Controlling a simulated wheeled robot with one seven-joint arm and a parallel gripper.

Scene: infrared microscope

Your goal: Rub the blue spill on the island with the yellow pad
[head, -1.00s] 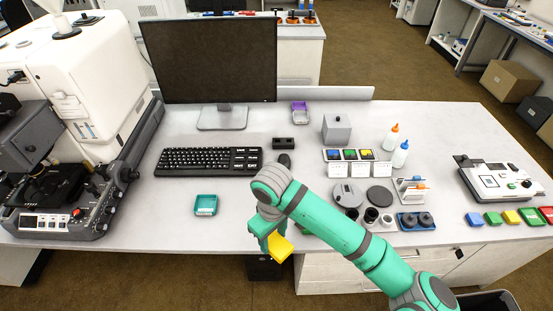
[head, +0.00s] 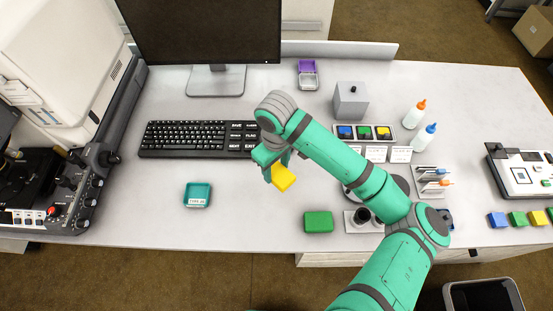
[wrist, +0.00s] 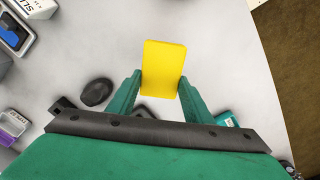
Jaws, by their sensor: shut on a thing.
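The yellow pad (head: 284,178) is a small flat block in my gripper (head: 273,169). My gripper is shut on it, and the pad juts out past the fingertips. In the wrist view the yellow pad (wrist: 163,66) sits between the two green fingers of my gripper (wrist: 160,92). The pad is above the grey-white table (head: 250,222), right of the keyboard's front corner; its height above the top is hard to tell. I see no blue spill in these frames; my arm hides part of the table.
A green block (head: 318,221) and a teal tray (head: 197,195) lie near the front edge. The keyboard (head: 186,138) and monitor (head: 200,32) are behind. Bottles (head: 424,137) and a grey box (head: 350,100) stand right. The front middle is clear.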

